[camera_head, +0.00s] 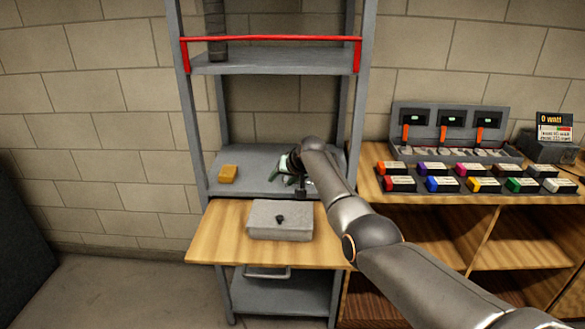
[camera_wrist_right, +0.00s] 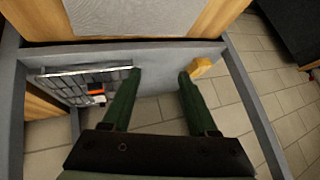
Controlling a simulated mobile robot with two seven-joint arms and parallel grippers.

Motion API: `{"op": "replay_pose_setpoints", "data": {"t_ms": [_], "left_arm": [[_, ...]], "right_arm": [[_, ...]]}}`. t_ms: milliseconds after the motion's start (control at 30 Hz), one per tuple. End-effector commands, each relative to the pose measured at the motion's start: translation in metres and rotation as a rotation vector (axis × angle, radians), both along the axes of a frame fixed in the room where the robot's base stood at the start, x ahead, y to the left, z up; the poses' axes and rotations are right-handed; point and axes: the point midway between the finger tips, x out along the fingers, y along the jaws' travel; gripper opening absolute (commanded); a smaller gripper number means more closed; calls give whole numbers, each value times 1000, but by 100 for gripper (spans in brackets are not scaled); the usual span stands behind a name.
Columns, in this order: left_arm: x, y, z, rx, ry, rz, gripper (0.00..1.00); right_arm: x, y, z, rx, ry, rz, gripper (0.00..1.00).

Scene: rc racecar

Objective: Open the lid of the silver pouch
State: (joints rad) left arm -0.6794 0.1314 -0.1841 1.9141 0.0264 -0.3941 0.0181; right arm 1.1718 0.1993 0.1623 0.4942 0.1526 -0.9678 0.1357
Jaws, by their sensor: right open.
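The silver pouch (camera_head: 265,232) is a grey, box-like case with a small black knob (camera_head: 280,219) on top. It lies on a wooden board in front of the shelf, and its lid looks shut. A pale grey surface at the top edge of the right wrist view (camera_wrist_right: 105,15) looks like part of it. My right gripper (camera_wrist_right: 160,73) has green fingers spread apart with nothing between them. In the head view it is over the middle shelf, behind the pouch and apart from it, partly hidden by my wrist. My left gripper is not in view.
A yellow block (camera_head: 228,173) sits on the middle shelf, left of my right gripper. A grey gridded object (camera_wrist_right: 85,85) is on the shelf's other side. The wooden board (camera_head: 215,238) has bare room left of the pouch. A bench with battery packs (camera_head: 442,184) stands at right.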

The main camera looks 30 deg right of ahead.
Motion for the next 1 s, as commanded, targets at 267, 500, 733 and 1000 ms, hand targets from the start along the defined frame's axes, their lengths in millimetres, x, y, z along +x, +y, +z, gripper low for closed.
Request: {"op": "replay_pose_setpoints", "data": {"t_ms": [267,500,733,1000], "left_arm": [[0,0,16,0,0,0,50],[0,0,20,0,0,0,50],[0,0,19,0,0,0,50],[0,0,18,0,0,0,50]], "right_arm": [[-15,0,17,0,-1,1,59],[-31,0,34,0,-1,1,59],[-51,-1,56,0,-3,0,59],[-72,-2,79,0,-2,0,59]]}}
